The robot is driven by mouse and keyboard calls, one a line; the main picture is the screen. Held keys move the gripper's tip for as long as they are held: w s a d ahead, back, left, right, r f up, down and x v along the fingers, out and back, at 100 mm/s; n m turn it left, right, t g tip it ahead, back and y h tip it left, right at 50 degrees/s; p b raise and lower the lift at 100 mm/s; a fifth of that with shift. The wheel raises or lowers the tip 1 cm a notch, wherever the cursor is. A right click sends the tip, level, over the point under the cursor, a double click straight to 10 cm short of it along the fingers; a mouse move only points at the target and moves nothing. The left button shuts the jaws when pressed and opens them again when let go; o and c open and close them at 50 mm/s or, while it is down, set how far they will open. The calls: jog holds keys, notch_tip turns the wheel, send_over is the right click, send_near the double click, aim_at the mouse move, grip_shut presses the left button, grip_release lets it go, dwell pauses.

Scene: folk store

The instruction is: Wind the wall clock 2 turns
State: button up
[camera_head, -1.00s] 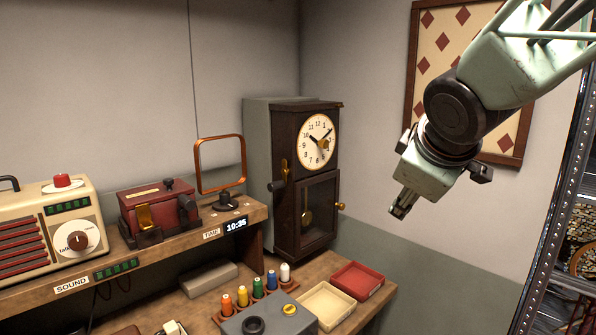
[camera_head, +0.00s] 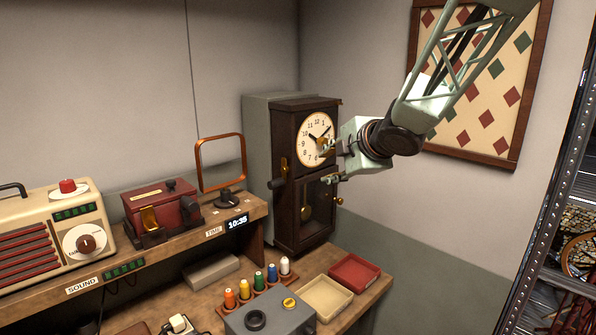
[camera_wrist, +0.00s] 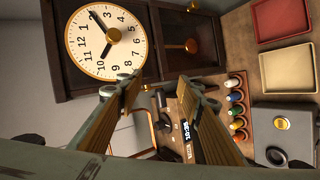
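The wall clock (camera_head: 290,235) is a dark wooden case with a cream dial (camera_head: 312,128) and a glazed door showing a brass pendulum (camera_head: 306,212). A brass piece (camera_head: 284,165) and a grey-tipped handle (camera_head: 277,183) are at its left. A small brass part (camera_wrist: 113,35) shows at the dial's centre. My gripper (camera_head: 328,164) is in front of the clock's right side, near the lower dial and door top, partly covering them. In the wrist view my gripper (camera_wrist: 158,92) is open and empty, with the dial sideways at upper left. Whether it touches the clock is unclear.
A red tray (camera_head: 355,270), a cream tray (camera_head: 325,297), coloured spools (camera_head: 258,279) and a grey box (camera_head: 268,320) sit on the bench below. A shelf with a framed stand (camera_head: 221,163) and a red machine (camera_head: 160,207) is left. A metal rack (camera_head: 560,170) stands right.

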aim_at(278, 183)
jog(key=w+a+f+n+g+y+p, duration=0.2)
jog(key=a+f+n+y, duration=0.1)
jog(key=a, duration=0.6)
jog(key=shift+w+f+n+y, duration=0.4)
jog(key=shift+f+n, duration=0.1)
jog(key=shift+n, duration=0.8)
jog(key=shift+w+f, duration=0.15)
jog(key=shift+b+x, duration=1.05)
jog(key=shift+x, duration=4.05)
jog(key=shift+w+a+f, duration=0.1)
jog(key=shift+a, duration=0.05)
jog(key=shift+c, duration=0.2)
jog(key=c, duration=0.7)
